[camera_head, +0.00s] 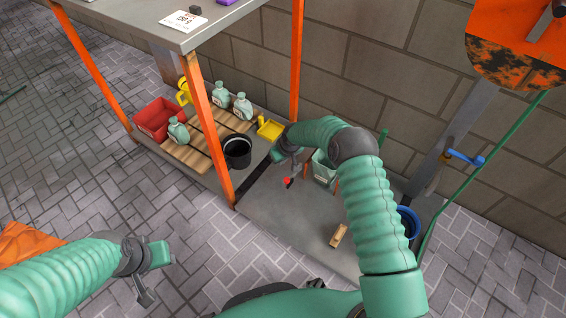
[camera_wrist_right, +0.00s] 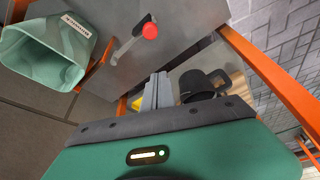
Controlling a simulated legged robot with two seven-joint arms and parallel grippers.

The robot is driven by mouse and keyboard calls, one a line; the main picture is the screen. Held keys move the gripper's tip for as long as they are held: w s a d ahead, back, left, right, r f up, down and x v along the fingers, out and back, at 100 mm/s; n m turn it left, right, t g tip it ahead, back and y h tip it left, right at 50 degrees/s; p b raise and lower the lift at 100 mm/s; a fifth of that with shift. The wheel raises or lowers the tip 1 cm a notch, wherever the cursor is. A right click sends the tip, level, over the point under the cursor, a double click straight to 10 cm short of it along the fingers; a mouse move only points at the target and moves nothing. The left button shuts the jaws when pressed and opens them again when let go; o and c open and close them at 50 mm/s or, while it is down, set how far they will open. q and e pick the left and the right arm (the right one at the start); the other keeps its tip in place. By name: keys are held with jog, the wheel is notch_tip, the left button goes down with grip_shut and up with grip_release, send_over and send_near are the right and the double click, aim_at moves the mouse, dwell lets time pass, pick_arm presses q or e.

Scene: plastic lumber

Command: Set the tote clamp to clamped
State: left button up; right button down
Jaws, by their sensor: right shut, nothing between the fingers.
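The tote clamp is a grey lever with a red knob (camera_head: 287,181) on the grey deck, left of the pale green tote (camera_head: 322,170). In the right wrist view the red knob (camera_wrist_right: 150,31) tops a lever angled away from the tote (camera_wrist_right: 48,50). The tote looks tilted there because of the camera's roll. My right gripper (camera_head: 291,163) is just above the knob in the head view. Its grey fingers (camera_wrist_right: 158,90) are shut and empty, apart from the knob in the wrist view. My left gripper (camera_head: 144,292) hangs over the paving; its finger gap is unclear.
Orange posts (camera_head: 207,130) frame the shelf. A wooden block (camera_head: 338,235) and blue bucket (camera_head: 408,222) are at right.

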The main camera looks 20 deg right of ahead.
jog(key=d+b+x, duration=0.1)
jog(key=b+x, duration=0.3)
jog(key=x, duration=0.4)
jog(key=s, duration=0.2)
jog(key=s+r, duration=0.1)
jog(key=s, duration=0.1)
jog(key=shift+s+b, duration=0.25)
jog(key=shift+b, duration=0.1)
jog(key=shift+s+d+r, duration=0.1)
